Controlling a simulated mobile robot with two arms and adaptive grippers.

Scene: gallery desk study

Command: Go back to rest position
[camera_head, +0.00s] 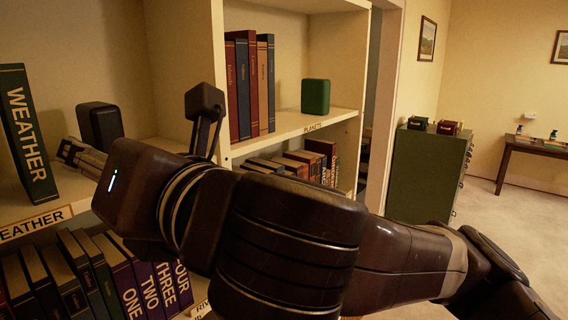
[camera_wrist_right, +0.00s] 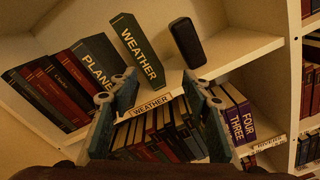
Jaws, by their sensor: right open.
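My right arm reaches in from the right across the head view, in front of the bookshelf. Its gripper (camera_head: 78,153) is at the left, between the WEATHER book (camera_head: 28,135) and a dark rounded block (camera_head: 99,124). In the right wrist view the right gripper (camera_wrist_right: 160,90) is open, with nothing between its fingers. The WEATHER book (camera_wrist_right: 138,50) leans on the shelf beyond the fingertips, apart from them, with the dark block (camera_wrist_right: 187,43) to its right. My left gripper is in neither view.
The shelf edge with its WEATHER label (camera_head: 36,223) lies close below the gripper. Books with numbered spines (camera_head: 148,285) fill the shelf below. A PLANETS shelf (camera_head: 300,122) holds books and a green block (camera_head: 315,96). A green cabinet (camera_head: 425,175) stands farther right, with open floor beyond.

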